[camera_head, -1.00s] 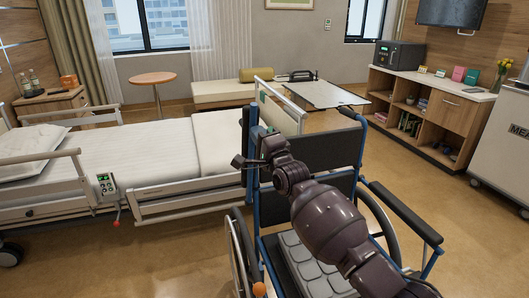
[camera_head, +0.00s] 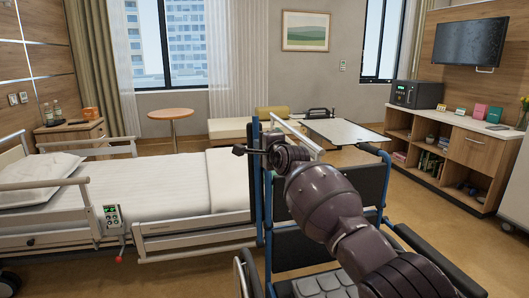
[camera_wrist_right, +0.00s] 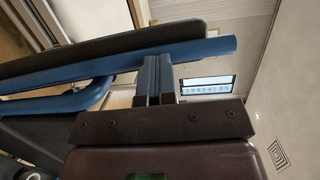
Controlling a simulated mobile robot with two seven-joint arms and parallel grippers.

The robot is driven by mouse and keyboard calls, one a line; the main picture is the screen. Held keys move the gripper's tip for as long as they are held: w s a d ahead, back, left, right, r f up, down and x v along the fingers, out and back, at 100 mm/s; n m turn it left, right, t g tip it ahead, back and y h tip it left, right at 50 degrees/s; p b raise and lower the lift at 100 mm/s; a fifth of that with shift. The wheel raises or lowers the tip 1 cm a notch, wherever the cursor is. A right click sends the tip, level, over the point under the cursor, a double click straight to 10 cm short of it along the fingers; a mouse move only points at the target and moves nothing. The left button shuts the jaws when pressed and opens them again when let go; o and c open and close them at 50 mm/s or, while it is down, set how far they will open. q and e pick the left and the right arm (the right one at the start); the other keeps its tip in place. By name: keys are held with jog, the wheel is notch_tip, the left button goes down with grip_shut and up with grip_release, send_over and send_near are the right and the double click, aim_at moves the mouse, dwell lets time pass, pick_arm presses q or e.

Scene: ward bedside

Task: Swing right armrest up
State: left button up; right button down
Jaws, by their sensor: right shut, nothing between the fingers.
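A blue-framed wheelchair with a black backrest (camera_head: 345,188) faces me. On its left side in the head view, the right armrest (camera_head: 256,185) stands upright beside the backrest post. The other armrest (camera_head: 425,247) lies level, with a black pad. My right arm reaches over the seat to the upright armrest. In the right wrist view my right gripper (camera_wrist_right: 159,72) is shut and empty. Its fingertips are at the blue bar of the armrest (camera_wrist_right: 215,46), seeming to touch it; the black pad lies behind. My left gripper is out of view.
A bed (camera_head: 150,188) with side rails stands close on the left, its control panel (camera_head: 112,218) facing me. An overbed table (camera_head: 345,132) is behind the wheelchair. A low cabinet (camera_head: 470,152) lines the right wall. Open floor lies right of the wheelchair.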

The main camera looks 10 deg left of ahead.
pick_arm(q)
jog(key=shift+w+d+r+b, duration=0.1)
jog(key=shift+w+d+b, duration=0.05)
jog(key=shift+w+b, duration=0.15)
pick_arm(e)
jog(key=shift+x, duration=0.75)
jog(key=shift+w+d+f, duration=0.1)
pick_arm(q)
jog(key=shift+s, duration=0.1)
